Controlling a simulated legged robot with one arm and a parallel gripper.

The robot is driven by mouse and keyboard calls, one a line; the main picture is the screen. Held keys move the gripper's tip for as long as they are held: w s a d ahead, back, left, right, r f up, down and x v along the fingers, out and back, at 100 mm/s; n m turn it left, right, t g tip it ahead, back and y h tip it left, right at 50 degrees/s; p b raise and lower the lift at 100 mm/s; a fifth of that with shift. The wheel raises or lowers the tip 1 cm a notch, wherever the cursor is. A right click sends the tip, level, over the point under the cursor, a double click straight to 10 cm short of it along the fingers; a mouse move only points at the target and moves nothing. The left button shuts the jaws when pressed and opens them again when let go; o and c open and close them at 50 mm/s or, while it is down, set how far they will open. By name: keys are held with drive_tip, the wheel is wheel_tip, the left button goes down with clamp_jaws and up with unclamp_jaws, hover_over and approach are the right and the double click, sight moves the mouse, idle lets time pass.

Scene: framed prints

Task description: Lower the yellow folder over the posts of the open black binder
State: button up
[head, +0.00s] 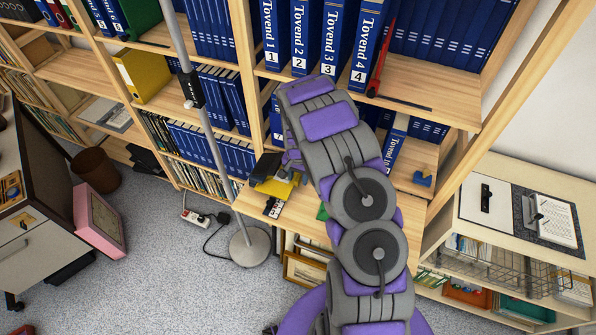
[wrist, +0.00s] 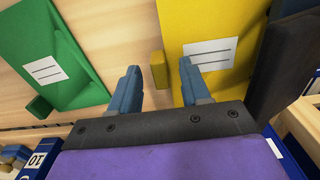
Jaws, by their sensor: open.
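The yellow folder (wrist: 212,30) with a white label (wrist: 209,54) lies on the wooden shelf in the wrist view. Its small yellow tab (wrist: 158,70) shows between my two fingers. In the head view the folder (head: 275,187) is partly covered by my arm and a dark object. My gripper (wrist: 160,78) is open at the folder's near edge, with a finger on each side of the tab; contact cannot be told. The open black binder (head: 552,240) lies on the low cabinet at the right, with a metal post mechanism (head: 534,208) and a white printed sheet.
A green folder (wrist: 50,62) lies left of the yellow one. A black object (wrist: 290,50) stands close at right in the wrist view. Shelf uprights and blue binders (head: 318,35) surround my arm. The low cabinet (head: 470,205) stands right, with a wire basket below its top.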

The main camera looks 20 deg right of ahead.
drive_tip(key=shift+f, duration=0.1)
clamp_jaws()
idle(0.5)
